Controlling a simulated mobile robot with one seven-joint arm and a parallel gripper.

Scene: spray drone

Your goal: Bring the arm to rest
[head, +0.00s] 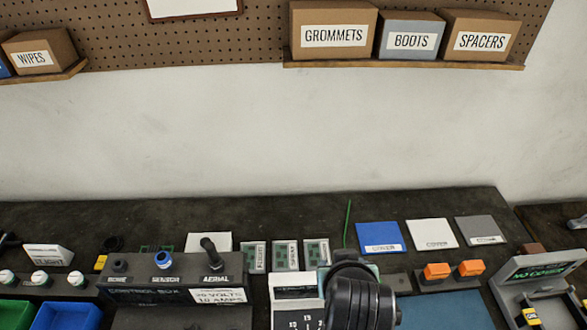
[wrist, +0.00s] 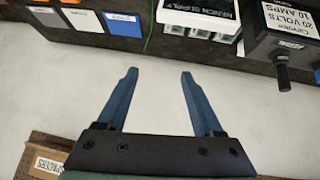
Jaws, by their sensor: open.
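My gripper (wrist: 158,74) shows in the wrist view with its two blue-grey fingers spread apart. Nothing is between them, and pale wall lies behind the gap. In this view the picture is upside down, with the bench at the top and a shelf box at the bottom left. In the head view my dark arm (head: 358,298) stands at the lower middle, in front of the bench. The fingers cannot be made out there.
A control box (head: 130,294) with an aerial stands on the dark bench (head: 300,208), left of my arm. Blue, white and grey cover pads (head: 378,236) and orange-topped parts (head: 437,271) lie right. Labelled boxes (head: 333,32) sit on a shelf above. The wall between is clear.

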